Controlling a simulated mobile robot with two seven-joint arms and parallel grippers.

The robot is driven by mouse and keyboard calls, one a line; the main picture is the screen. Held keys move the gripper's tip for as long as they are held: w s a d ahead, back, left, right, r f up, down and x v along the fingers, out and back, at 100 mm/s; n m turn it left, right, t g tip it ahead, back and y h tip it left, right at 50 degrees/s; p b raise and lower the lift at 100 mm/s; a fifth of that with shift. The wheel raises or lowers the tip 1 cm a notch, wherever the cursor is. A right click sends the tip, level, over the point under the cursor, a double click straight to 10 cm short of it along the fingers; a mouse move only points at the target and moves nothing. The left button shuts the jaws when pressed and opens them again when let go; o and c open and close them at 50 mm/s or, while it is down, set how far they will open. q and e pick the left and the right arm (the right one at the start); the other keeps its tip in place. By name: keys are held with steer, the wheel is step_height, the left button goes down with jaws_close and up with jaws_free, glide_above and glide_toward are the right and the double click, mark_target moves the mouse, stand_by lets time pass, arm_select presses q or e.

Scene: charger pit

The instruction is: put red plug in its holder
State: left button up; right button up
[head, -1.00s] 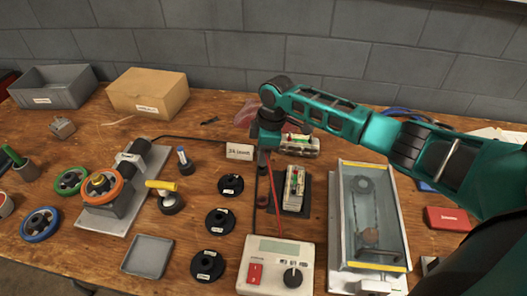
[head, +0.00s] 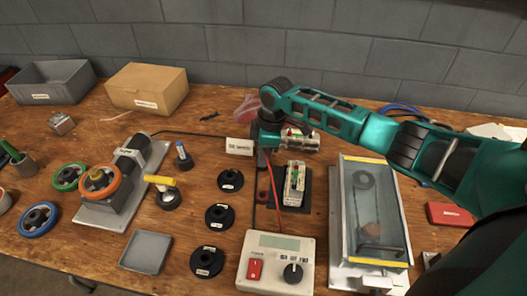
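The red lead (head: 275,195) rises from the charger box (head: 275,262) to the fingers of my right gripper (head: 262,160). The gripper points down, and its fingers look closed at the lead's end. The red plug itself is mostly hidden by the fingers. A black lead (head: 255,205) runs beside it. A small dark red ring-like piece (head: 262,195) sits on the table just below the gripper; I cannot tell for sure that it is the holder. A cell pack (head: 295,180) stands on a black base to the right of the gripper. My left gripper is not in view.
A glass-topped tank (head: 372,215) stands right of the cell pack. Another pack (head: 301,140) and a white label card (head: 239,146) lie behind the gripper. Several black discs (head: 219,217) lie to the left. A red box (head: 450,215) is at far right.

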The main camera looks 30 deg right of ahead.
steer(key=o, duration=0.3)
steer(key=shift+o, duration=0.2)
steer(key=shift+r, duration=0.2)
step_height(320, 180, up, 12)
steer(key=d+p, duration=0.1)
steer(key=shift+s+d+r+p, duration=0.2)
steer(key=shift+s+d+p, duration=0.15)
steer(key=shift+s+d, duration=0.1)
steer(key=shift+a, duration=0.1)
